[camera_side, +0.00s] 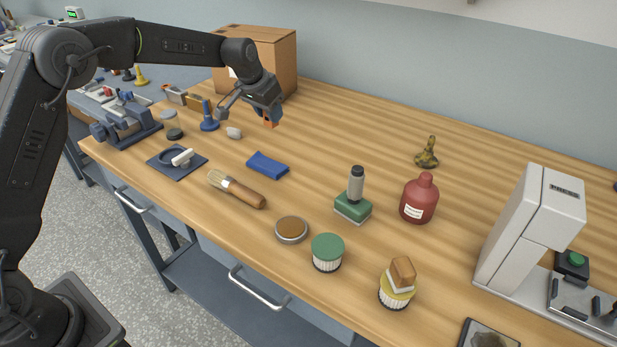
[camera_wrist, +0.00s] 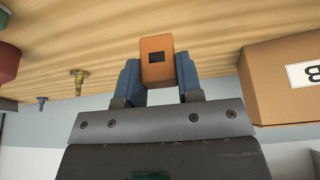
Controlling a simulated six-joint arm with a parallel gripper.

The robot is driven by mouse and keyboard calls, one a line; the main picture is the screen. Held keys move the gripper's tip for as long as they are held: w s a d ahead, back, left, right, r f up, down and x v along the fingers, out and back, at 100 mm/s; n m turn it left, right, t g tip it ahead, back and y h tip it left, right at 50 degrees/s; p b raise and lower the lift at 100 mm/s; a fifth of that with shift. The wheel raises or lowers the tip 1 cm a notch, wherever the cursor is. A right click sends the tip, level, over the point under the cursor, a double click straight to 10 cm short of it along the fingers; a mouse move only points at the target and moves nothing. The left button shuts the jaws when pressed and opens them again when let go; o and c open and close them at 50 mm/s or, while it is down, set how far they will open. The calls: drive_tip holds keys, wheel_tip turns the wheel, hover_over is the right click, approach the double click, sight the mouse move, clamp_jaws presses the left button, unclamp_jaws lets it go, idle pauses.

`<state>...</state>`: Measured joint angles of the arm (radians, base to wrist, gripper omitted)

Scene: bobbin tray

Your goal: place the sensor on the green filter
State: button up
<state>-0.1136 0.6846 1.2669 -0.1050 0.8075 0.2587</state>
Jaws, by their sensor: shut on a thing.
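My gripper (camera_side: 266,113) is shut on an orange block with a dark square window, which looks like the sensor (camera_side: 270,123). It holds the sensor in the air over the back left of the bench. In the wrist view the sensor (camera_wrist: 157,58) sits between the two blue fingers of my gripper (camera_wrist: 158,80). The green filter (camera_side: 327,252) stands upright near the bench's front edge, with a green top and white pleated side. Its top is bare, and it is well to the right of and nearer than my gripper.
A green-based stamp (camera_side: 353,207) and red bottle (camera_side: 419,200) stand behind. A carton (camera_side: 275,60) stands behind my gripper.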

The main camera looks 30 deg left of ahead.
drive_tip(key=s+d+r+m+g+h, duration=0.1)
drive_tip(key=s+d+r+m, duration=0.25)
drive_tip(key=s+d, duration=0.5)
drive_tip(key=s+d+r+m+h, duration=0.2)
drive_tip(key=s+d+m, duration=0.2)
drive_tip(key=s+d, duration=0.5)
approach(335, 244)
drive_tip(key=shift+w+d+m, duration=0.15)
drive_tip(key=shift+w+d, duration=0.1)
drive_tip(key=shift+w, duration=0.2)
drive_tip(key=shift+w+d+m, duration=0.1)
drive_tip(key=shift+w+d, duration=0.15)
drive_tip(key=shift+w, duration=0.2)
drive_tip(key=shift+d+f, duration=0.35)
drive_tip(key=shift+f, duration=1.9)
drive_tip(key=shift+f, duration=0.15)
drive_tip(key=o, duration=0.9)
